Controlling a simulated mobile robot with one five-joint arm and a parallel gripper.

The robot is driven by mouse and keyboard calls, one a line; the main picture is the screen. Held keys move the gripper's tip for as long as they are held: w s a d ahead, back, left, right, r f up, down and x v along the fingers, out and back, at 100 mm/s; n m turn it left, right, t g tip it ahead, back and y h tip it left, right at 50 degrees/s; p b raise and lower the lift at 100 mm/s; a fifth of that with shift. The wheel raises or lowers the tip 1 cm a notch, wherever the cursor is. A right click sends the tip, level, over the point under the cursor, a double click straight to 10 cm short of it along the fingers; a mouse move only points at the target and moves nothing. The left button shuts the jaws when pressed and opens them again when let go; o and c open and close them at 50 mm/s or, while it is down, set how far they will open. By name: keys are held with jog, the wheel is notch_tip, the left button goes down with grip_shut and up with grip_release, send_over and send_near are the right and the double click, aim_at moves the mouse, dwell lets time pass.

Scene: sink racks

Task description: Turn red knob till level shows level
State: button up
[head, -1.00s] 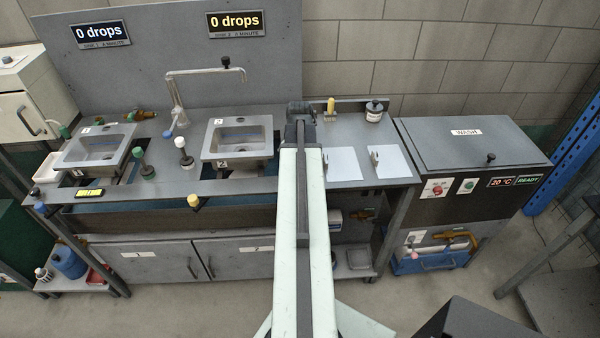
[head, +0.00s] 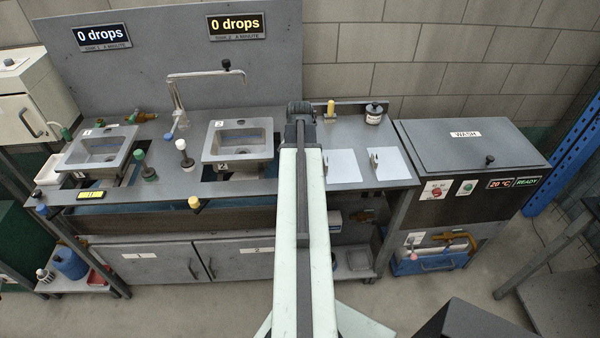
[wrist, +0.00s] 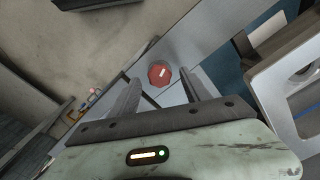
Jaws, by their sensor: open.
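In the wrist view the red knob (wrist: 159,74) is eight-sided with a white mark, set on a flat grey surface. My gripper (wrist: 160,78) is open. Its two fingers stand to the left and right of the knob, and I see no contact. In the head view my arm covers the middle of the bench, and I cannot make out the gripper or this knob. A small yellow-lit display (head: 90,195) sits on the bench's front left edge. Its marks are too small to read, so I cannot tell whether it is the level.
The bench holds two sinks, at the left (head: 98,150) and in the middle (head: 238,143). Green, white and yellow knobs stand nearby. A grey wash unit (head: 470,150) stands at the right, with a blue post beyond it. In the wrist view a white-rimmed frame is at the right.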

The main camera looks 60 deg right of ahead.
notch_tip(320, 180, up, 7)
jog(key=p, duration=0.6)
jog(key=shift+f, duration=0.1)
jog(key=w+a+f+n+b, duration=0.1)
jog(key=w+a+n, duration=0.4)
jog(key=w+a, duration=1.5)
jog(key=w+a+f+n+b, duration=0.1)
jog(key=a+n, duration=1)
jog(key=a, duration=1.9)
jog(key=shift+w+f+n, duration=0.2)
jog(key=shift+w+n, duration=0.05)
jog(key=shift+n, duration=0.05)
